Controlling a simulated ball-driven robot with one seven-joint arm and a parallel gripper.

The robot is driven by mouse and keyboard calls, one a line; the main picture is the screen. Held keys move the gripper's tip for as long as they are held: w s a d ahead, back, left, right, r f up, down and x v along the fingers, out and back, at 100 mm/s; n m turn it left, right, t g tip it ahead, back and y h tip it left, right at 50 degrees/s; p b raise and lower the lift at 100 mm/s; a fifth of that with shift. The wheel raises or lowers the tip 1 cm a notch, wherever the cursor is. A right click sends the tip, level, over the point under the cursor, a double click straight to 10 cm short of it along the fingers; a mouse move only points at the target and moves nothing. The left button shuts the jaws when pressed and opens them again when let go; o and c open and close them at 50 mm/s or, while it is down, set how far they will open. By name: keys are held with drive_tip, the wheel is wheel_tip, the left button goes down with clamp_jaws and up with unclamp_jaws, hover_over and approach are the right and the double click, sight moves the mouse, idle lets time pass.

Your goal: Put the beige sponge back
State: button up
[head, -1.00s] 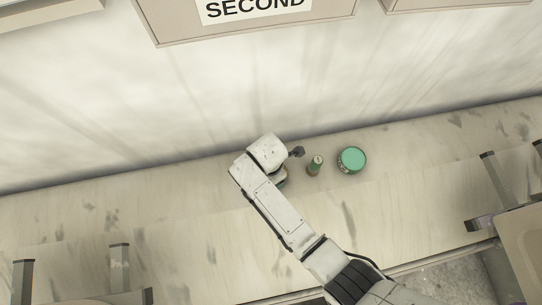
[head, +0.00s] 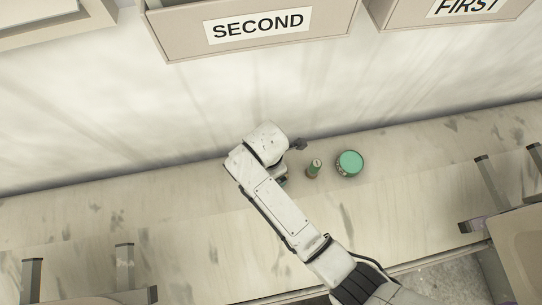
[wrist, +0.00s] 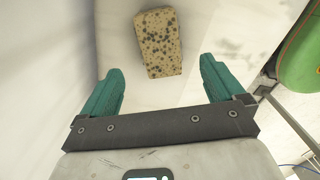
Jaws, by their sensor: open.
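The beige sponge (wrist: 159,43) shows in the wrist view, speckled with dark spots, lying on a pale surface. My gripper (wrist: 158,82) has its two teal fingers wide apart and empty. The sponge lies beyond the fingertips, roughly centred between them, and they do not appear to touch it. In the head view my arm hides the sponge and most of my gripper.
A green-topped round container (head: 349,163) and a small green and brown bottle (head: 314,168) stand on the shelf (head: 420,150), right of my gripper. Bins labelled SECOND (head: 258,25) and FIRST (head: 466,7) are at the top.

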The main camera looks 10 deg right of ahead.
wheel_tip(320, 180, up, 4)
drive_tip(key=shift+f, duration=0.25)
drive_tip(key=s+d+r+m, duration=0.2)
drive_tip(key=s+d+m, duration=0.3)
drive_tip(key=d+m, duration=0.4)
drive_tip(key=s+d+r+m, duration=0.2)
drive_tip(key=s+d+m, duration=0.35)
drive_tip(key=d, duration=0.55)
drive_tip(key=s+d+r+m, duration=0.2)
drive_tip(key=s+r+m, duration=0.1)
drive_tip(key=s+m, duration=0.4)
drive_tip(key=shift+d+m+t, duration=0.2)
drive_tip(key=shift+m+t, duration=0.2)
drive_tip(key=shift+m, duration=0.35)
